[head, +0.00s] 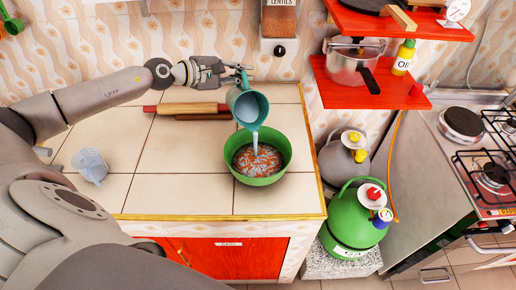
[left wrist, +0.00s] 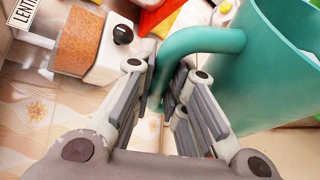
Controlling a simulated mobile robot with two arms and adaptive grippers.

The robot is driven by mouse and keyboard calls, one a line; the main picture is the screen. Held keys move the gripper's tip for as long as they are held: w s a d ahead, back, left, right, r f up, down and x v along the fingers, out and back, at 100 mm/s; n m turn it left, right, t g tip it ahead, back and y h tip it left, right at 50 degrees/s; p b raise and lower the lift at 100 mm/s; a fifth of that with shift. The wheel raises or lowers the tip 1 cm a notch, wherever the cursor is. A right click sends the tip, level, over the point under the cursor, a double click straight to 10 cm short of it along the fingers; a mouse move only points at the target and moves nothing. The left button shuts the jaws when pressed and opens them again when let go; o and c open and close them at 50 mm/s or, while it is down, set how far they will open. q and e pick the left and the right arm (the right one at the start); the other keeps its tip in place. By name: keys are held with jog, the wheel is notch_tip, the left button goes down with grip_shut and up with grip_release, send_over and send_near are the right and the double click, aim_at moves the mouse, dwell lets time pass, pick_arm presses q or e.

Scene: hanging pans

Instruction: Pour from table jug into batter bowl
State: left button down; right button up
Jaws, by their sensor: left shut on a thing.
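A teal jug (head: 247,106) is tilted over a green bowl (head: 259,181) on the tiled counter. A pale stream (head: 255,143) runs from the jug down into the bowl, which holds a reddish-brown mix with pale patches. My left gripper (head: 238,75) is shut on the jug's handle, above and behind the bowl. In the left wrist view the fingers (left wrist: 170,105) close around the teal handle (left wrist: 200,42), and the jug's wall (left wrist: 270,75) fills the right side. My right gripper does not show.
A lentils dispenser (head: 279,25) hangs on the wall. Red shelves (head: 370,92) with a pot are at right, above a green gas bottle (head: 352,222). The counter's front middle is clear.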

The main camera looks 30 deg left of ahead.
pick_arm(q)
jog(key=shift+s+d+r+m+t+p, duration=0.2)
jog(key=shift+s+d+m+t+p, duration=0.3)
jog(key=shift+p, duration=0.9)
dwell(2.4)
